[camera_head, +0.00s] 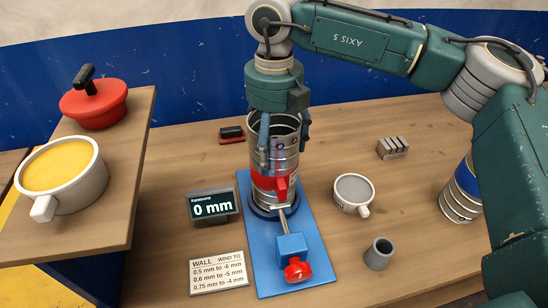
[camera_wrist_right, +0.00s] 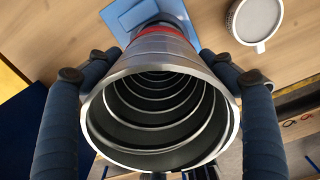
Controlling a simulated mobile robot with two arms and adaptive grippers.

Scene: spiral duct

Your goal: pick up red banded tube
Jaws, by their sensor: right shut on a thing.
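The red banded tube (camera_head: 284,163) is a silver spiral-ribbed metal duct with a red band low on its side. It stands upright in a dark ring on the blue base plate (camera_head: 257,262). My right gripper (camera_head: 284,136) comes down from above and is shut on the tube's upper part, one finger on each side. A red clamp-like part hides some of the lower tube. My left gripper is not in view.
A display (camera_head: 213,206) reads 0 mm beside the plate, with a wall-thickness card (camera_head: 218,271) in front. A grey-filled cup (camera_head: 353,194), a small grey cylinder (camera_head: 378,254) and another banded tube (camera_head: 461,194) stand right. A raised shelf (camera_head: 125,150) holds a yellow-filled pot and red lid.

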